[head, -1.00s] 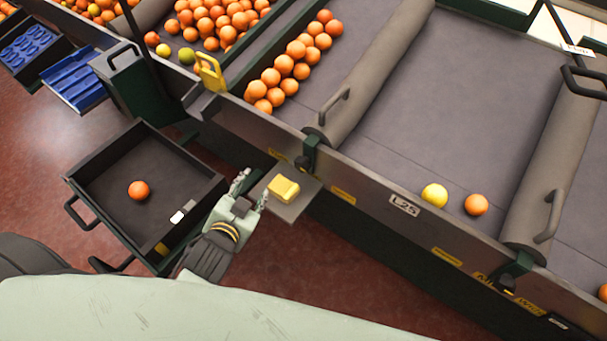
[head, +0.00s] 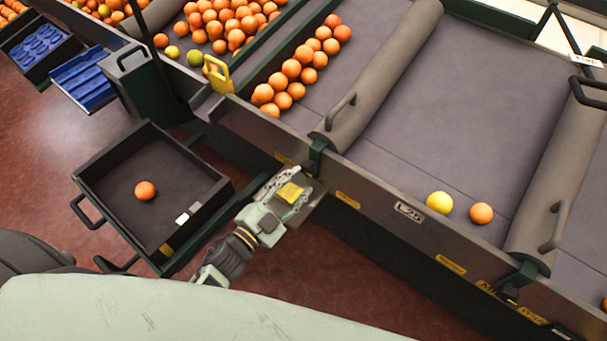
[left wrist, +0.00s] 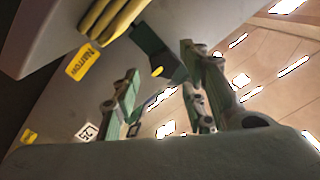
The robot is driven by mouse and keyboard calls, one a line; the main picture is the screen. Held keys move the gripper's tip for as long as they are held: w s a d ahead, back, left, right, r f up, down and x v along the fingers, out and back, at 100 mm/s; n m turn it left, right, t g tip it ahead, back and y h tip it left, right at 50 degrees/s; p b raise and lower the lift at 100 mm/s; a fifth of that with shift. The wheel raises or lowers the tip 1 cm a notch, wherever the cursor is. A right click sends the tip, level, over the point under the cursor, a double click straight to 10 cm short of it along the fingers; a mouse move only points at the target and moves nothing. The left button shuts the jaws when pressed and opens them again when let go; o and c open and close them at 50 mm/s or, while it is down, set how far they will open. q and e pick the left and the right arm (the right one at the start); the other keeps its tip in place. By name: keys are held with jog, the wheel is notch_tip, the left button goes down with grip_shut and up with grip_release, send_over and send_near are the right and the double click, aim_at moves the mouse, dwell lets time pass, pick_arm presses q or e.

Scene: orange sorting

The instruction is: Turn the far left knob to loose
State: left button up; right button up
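The far left knob (head: 312,168) is a small dark piece on the conveyor's front rail, under the green bracket at the left roller's near end. In the left wrist view a dark green bracket with a yellow spot (left wrist: 157,72) shows beyond the fingers; I cannot tell its setting. My right gripper is out of view.
A second knob (head: 510,294) sits on the rail at the right. The rail (head: 385,195) carries yellow labels. A yellow fruit (head: 439,203) and an orange (head: 481,213) lie on the belt. A black tray (head: 110,168) holding one orange (head: 145,191) stands left of my arm.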

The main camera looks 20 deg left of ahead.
aim_at(307, 174)
pick_arm(q)
jog(key=shift+x, duration=1.8)
jog(key=c, duration=0.4)
grip_shut()
